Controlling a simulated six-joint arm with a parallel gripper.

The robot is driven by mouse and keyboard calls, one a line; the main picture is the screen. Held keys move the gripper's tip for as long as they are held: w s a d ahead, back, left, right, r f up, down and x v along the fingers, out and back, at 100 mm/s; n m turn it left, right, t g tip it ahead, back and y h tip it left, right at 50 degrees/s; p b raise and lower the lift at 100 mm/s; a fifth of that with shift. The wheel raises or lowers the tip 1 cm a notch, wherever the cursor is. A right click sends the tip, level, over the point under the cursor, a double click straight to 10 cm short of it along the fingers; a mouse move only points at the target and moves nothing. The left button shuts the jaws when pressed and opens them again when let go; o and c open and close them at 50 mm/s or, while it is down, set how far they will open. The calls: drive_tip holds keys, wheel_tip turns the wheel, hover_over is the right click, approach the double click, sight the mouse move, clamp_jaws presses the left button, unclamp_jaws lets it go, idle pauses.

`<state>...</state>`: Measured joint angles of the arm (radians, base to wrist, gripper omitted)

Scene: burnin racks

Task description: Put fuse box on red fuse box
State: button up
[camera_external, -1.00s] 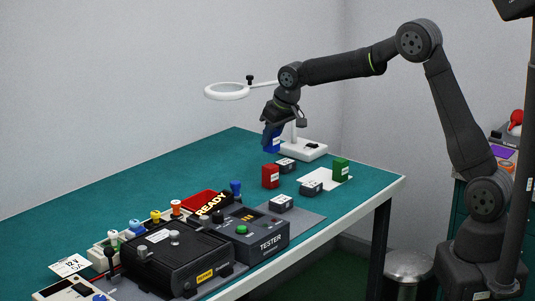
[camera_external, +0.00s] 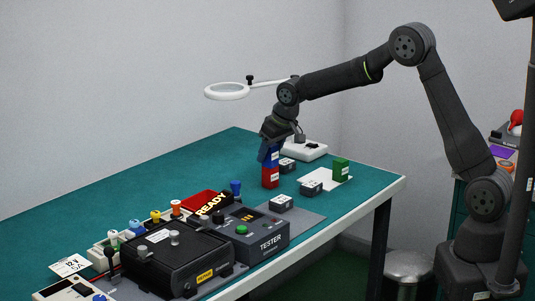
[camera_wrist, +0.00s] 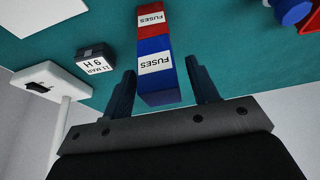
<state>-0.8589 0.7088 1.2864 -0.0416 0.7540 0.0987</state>
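A blue fuse box (camera_external: 271,154) with a white label stands upright on top of the red fuse box (camera_external: 270,177). They look aligned and touching. In the wrist view the blue box (camera_wrist: 156,70) has its FUSES label facing the camera, with the red box (camera_wrist: 151,22) beyond it. My gripper (camera_external: 268,149) is at the blue box from above. In the wrist view its fingers (camera_wrist: 160,70) stand on either side of the blue box, with a visible gap at each side, so it looks open around the box.
A green fuse box (camera_external: 341,170) stands on a white sheet to the right. Small dark date blocks (camera_external: 312,188) lie near the stack. A white lamp base (camera_external: 303,150) is behind. The tester (camera_external: 262,237) and black rack (camera_external: 175,260) are in front.

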drive_tip(key=v, duration=1.2)
drive_tip(key=shift+r, duration=0.15)
drive_tip(key=x, duration=1.2)
wheel_tip(320, 180, up, 4)
drive_tip(key=shift+f, duration=0.1)
